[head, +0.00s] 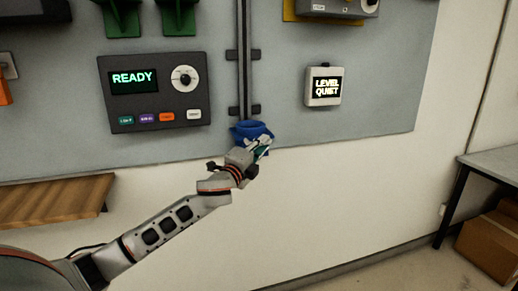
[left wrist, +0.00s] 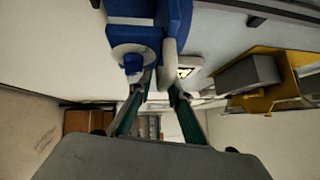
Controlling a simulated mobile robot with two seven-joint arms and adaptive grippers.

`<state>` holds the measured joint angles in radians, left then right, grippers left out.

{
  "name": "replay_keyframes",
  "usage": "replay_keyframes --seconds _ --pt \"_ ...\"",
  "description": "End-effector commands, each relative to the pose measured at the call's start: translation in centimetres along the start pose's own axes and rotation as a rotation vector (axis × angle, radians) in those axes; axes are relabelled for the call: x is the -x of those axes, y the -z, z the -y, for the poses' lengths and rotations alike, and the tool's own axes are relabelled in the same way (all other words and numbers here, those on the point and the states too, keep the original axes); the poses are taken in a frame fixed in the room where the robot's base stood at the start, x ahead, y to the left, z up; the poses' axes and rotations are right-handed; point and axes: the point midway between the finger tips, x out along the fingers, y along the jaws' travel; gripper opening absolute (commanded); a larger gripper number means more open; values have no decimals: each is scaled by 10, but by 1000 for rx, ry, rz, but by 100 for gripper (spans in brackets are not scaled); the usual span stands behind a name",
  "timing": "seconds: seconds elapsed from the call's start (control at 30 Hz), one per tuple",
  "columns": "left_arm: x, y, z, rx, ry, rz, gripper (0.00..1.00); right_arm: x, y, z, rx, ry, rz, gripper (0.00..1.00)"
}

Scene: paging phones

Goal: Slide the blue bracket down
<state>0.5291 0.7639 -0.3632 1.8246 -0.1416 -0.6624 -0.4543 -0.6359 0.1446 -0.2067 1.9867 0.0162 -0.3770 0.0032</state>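The blue bracket (head: 252,131) is at the lower end of the vertical rail (head: 243,75) on the grey wall panel. My left gripper (head: 258,148) is right at its underside and covers part of it. In the left wrist view the blue bracket (left wrist: 178,18) fills the top, with a pale round part (left wrist: 135,42) facing me. My left gripper's fingers (left wrist: 160,88) reach up to the bracket with a narrow gap between them. Whether they grip any part of it is unclear. My right gripper is in neither view.
A dark control box (head: 155,92) reading READY is left of the rail. A small white display (head: 323,86) reading LEVEL QUIET is on the right. A wooden shelf (head: 55,202) is at lower left; a table (head: 495,160) and cardboard box (head: 490,245) are at far right.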

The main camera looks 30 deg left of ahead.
Motion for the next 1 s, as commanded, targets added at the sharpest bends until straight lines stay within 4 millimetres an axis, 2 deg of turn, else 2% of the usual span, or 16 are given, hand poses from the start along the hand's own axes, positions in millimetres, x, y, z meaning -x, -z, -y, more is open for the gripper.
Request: replay_keyframes --seconds 0.17,0.5,0.7,1.0 --pt "15 0 -2 -1 -2 -1 18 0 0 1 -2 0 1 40" --pt "74 1 -2 -2 -3 -2 18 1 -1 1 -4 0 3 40" --pt "102 1 -1 0 -3 -1 18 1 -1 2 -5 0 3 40" --pt "120 0 0 -1 -1 0 18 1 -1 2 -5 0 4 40"
